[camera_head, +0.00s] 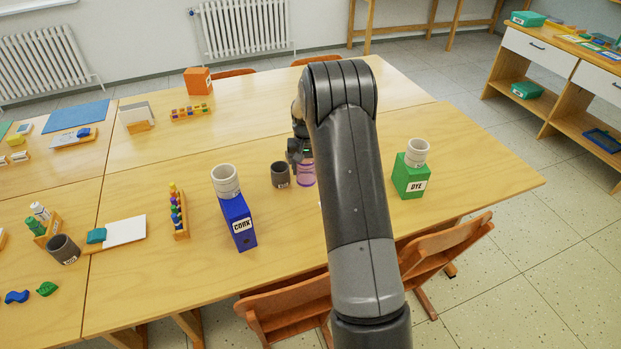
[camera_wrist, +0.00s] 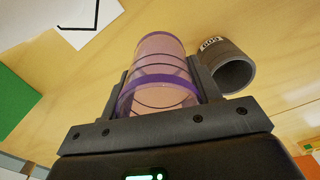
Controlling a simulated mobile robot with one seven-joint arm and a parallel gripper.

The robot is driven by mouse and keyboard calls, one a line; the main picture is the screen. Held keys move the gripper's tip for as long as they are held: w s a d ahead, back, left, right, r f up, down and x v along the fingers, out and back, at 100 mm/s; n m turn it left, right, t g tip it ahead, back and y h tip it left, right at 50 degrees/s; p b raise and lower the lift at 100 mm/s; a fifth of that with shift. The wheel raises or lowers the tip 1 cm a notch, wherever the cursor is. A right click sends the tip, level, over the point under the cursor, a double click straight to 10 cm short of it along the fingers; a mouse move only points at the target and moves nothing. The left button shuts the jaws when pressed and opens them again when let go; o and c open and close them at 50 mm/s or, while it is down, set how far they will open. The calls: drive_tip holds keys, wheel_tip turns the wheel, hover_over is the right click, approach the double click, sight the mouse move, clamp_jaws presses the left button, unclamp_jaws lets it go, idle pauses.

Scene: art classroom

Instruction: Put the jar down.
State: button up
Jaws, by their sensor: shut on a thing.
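The jar is a pinkish, see-through cylinder with purple bands; it shows in the wrist view (camera_wrist: 158,62) and partly in the head view (camera_head: 307,175). My gripper (camera_wrist: 160,85) is shut on the jar, with one finger on each side of it. In the head view my gripper (camera_head: 299,152) is over the middle of the table, partly hidden by my arm. The jar appears low over the wooden table (camera_head: 330,130); I cannot tell whether its base touches the wood.
A dark grey cup (camera_head: 281,175) stands close to the left of the jar. A blue box (camera_head: 240,232) with a white cup (camera_head: 225,180) is farther left. A green box (camera_head: 409,182) with another white cup (camera_head: 417,151) is right of my arm. Bare wood lies behind.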

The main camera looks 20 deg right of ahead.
sight(306, 178)
drive_tip(key=shift+f, duration=2.45)
drive_tip(key=shift+f, duration=0.1)
drive_tip(key=o, duration=1)
